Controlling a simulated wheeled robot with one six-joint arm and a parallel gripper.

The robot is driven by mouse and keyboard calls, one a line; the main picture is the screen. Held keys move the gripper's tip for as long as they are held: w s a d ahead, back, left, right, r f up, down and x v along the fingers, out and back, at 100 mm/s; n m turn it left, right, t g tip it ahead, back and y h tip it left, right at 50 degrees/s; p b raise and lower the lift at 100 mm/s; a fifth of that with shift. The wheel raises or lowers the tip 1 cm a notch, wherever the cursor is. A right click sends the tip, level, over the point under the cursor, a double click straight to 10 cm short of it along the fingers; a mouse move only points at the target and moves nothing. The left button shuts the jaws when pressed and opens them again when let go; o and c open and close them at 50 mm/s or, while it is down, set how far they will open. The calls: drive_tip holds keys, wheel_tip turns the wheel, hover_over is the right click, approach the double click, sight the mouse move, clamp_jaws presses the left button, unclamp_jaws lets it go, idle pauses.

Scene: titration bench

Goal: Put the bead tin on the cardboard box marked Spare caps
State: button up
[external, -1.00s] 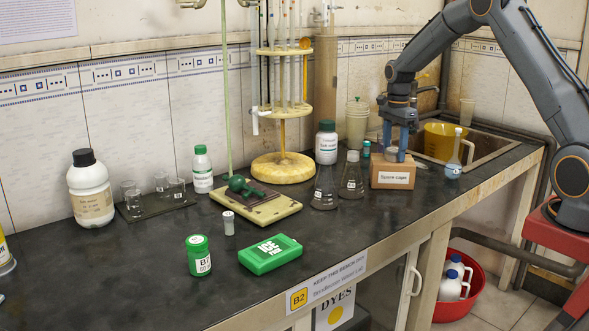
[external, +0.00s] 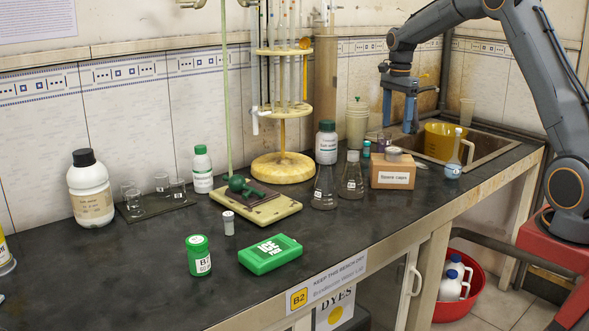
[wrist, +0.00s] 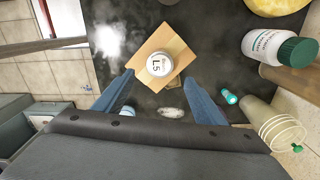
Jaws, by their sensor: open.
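The cardboard box (external: 393,180) marked Spare caps stands at the right of the bench, before the sink. A small round pale tin (external: 394,154), which I take as the bead tin, sits upright on its top. In the wrist view the tin (wrist: 160,65) shows a white lid marked L5, lying within the top of the box (wrist: 178,48). My gripper (external: 397,128) is open and empty above and slightly behind the tin, apart from it. Its two blue fingers (wrist: 158,82) also show in the wrist view.
Flasks (external: 351,178) and a white bottle with a green cap (external: 326,143) stand left of the box. A small teal-capped vial (external: 366,150) and stacked cups (external: 357,125) are behind it.

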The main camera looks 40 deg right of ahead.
drive_tip(key=s+a+f+n, duration=0.4)
drive_tip(key=s+a+n, duration=0.2)
drive_tip(key=s, duration=0.4)
drive_tip(key=s+a+f+n, duration=0.4)
drive_tip(key=s+a+n, duration=0.3)
drive_tip(key=s, duration=0.3)
drive_tip(key=s+a+f+n, duration=0.4)
drive_tip(key=s+a+n, duration=0.2)
drive_tip(key=s, duration=0.3)
drive_tip(key=shift+s+a+f+n+t, duration=0.3)
drive_tip(key=shift+s+a+n, duration=0.1)
drive_tip(key=shift+a, duration=0.4)
